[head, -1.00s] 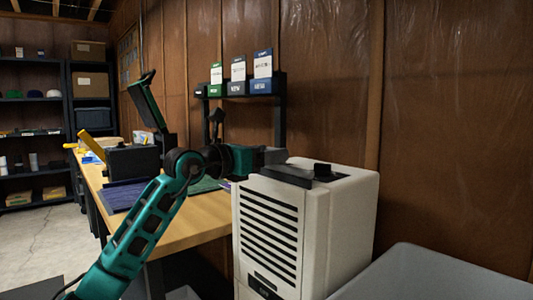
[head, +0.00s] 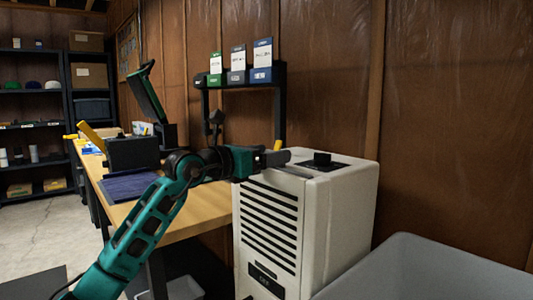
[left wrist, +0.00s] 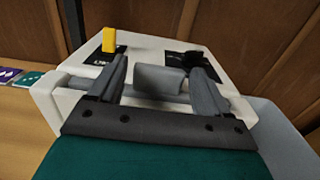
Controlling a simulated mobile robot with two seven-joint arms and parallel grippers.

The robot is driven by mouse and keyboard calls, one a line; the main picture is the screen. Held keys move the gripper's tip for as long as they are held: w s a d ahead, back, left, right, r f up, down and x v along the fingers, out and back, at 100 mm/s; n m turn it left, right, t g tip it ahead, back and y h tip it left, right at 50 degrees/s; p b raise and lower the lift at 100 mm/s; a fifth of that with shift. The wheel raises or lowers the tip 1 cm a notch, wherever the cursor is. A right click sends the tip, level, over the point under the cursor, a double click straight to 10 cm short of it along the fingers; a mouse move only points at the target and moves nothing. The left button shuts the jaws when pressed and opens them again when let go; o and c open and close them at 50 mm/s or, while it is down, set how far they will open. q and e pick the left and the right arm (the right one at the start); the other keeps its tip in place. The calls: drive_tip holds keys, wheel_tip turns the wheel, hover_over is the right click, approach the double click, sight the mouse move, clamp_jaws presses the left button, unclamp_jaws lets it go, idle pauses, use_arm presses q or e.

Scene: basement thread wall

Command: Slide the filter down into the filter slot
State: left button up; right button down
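The white unit (head: 330,205) with a louvred front stands at the end of the bench. In the left wrist view, a long grey strip (left wrist: 84,87) crosses its top (left wrist: 140,47), level with the surface; I take this for the filter's top edge in the filter slot. A grey tab (left wrist: 160,78) rises from it. My left gripper (head: 283,157) is over the unit's top left. In the left wrist view, its fingers (left wrist: 162,75) stand on either side of the tab, with a small gap at the left one. The filter's body is hidden. My right gripper is out of view.
A black knob (head: 322,158) and a yellow tab (left wrist: 108,40) stand on the unit's top. A grey bin (head: 420,270) is at the lower right. The wooden bench (head: 205,212) holds a purple mat (head: 128,187). The wooden wall is close behind.

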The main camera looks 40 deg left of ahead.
use_arm(q)
drive_tip(key=shift+o, duration=1.2)
drive_tip(key=s+a, duration=0.2)
drive_tip(key=s, duration=1)
drive_tip(key=shift+s, duration=0.4)
